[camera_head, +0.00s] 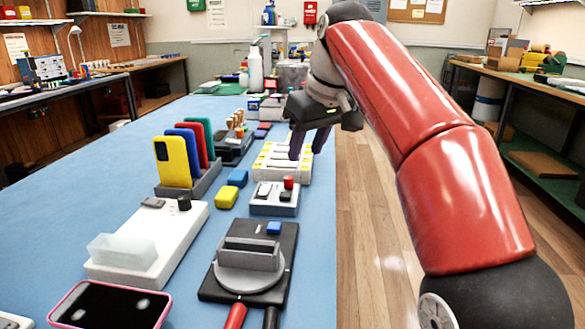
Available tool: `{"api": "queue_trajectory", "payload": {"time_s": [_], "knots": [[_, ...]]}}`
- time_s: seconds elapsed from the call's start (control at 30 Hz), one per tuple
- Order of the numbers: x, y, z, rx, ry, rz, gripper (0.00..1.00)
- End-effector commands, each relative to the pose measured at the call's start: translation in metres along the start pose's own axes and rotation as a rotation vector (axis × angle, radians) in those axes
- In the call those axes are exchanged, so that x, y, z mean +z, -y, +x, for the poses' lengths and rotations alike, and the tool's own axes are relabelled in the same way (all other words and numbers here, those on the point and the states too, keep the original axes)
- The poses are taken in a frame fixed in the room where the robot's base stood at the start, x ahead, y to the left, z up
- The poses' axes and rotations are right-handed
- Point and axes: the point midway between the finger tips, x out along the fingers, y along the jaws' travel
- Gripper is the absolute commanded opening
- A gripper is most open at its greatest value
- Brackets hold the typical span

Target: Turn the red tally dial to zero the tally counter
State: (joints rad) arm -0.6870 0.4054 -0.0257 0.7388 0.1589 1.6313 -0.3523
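A small red dial (288,182) stands upright on a small pale box (262,206), which looks like the tally counter. The box also carries dark parts on its top, and any digits are too small to read. My gripper (308,152) hangs above the right edge of the blue table, beyond the red dial and a little to its right. Its two dark fingers point down with a gap between them and nothing visible in it. The fingers are apart from the dial and partly cover a white tray with yellow pieces (268,163).
A black stand with a grey cradle (250,272) lies in front of the box. Yellow and blue blocks (227,197) lie to its left. Upright coloured phones (172,163) stand in a rack further left. A pink-edged phone (110,306) lies at the near left. Open floor lies right of the table.

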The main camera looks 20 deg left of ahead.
Motion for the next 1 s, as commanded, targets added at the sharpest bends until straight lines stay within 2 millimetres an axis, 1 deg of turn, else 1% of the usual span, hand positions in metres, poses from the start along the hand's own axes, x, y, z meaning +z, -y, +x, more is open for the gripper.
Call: {"api": "queue_trajectory", "payload": {"time_s": [0.03, 0.17, 0.5, 0.6, 0.73, 1.0], "knots": [[-0.006, 0.005, 0.002, -0.006, 0.001, -0.018, 0.39], [-0.01, 0.01, 0.012, -0.014, 0.003, -0.036, 0.39], [-0.009, 0.011, 0.064, -0.013, 0.002, -0.035, 0.39], [-0.009, 0.011, 0.075, -0.013, 0.002, -0.035, 0.39], [-0.01, 0.01, 0.082, -0.012, 0.001, -0.034, 0.39], [-0.01, 0.01, 0.082, -0.012, 0.0, -0.034, 0.39]]}}
